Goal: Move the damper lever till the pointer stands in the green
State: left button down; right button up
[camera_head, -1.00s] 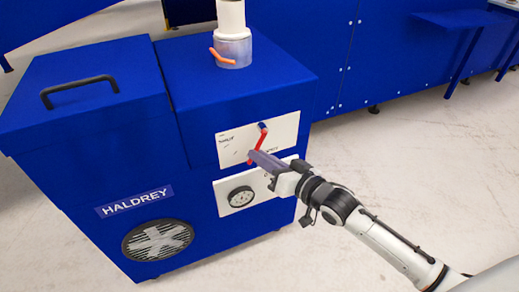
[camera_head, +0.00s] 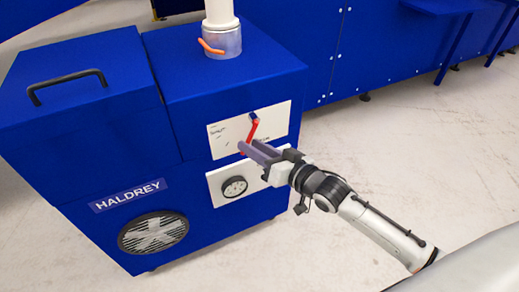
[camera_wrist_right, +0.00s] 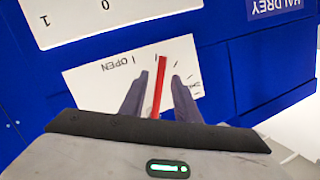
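The red damper lever (camera_head: 252,131) hangs from a blue pivot on a white plate (camera_head: 222,142) on the blue machine's front, slanting down-left. My right gripper (camera_head: 254,149) is at the lever's lower end. In the right wrist view the lever (camera_wrist_right: 160,82) stands between the two grey fingers (camera_wrist_right: 158,100), with a gap on each side, so the gripper is open around it. The plate bears tick marks and "OPEN". A round dial (camera_head: 233,188) sits on a white panel below; its pointer and any green zone are too small to tell. My left gripper is not in view.
The blue HALDREY machine (camera_head: 75,150) has a black lid handle (camera_head: 67,85), a front fan grille (camera_head: 153,232) and a pipe with an orange handle (camera_head: 212,47) on top. Blue panels (camera_head: 400,50) stand behind. Pale floor (camera_head: 420,150) at right is free.

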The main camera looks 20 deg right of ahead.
pick_arm(q)
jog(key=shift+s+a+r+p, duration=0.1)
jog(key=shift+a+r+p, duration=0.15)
jog(key=shift+p, duration=1)
pick_arm(e)
jog(key=v, duration=1)
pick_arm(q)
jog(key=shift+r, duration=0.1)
pick_arm(e)
jog(key=shift+s, duration=0.1)
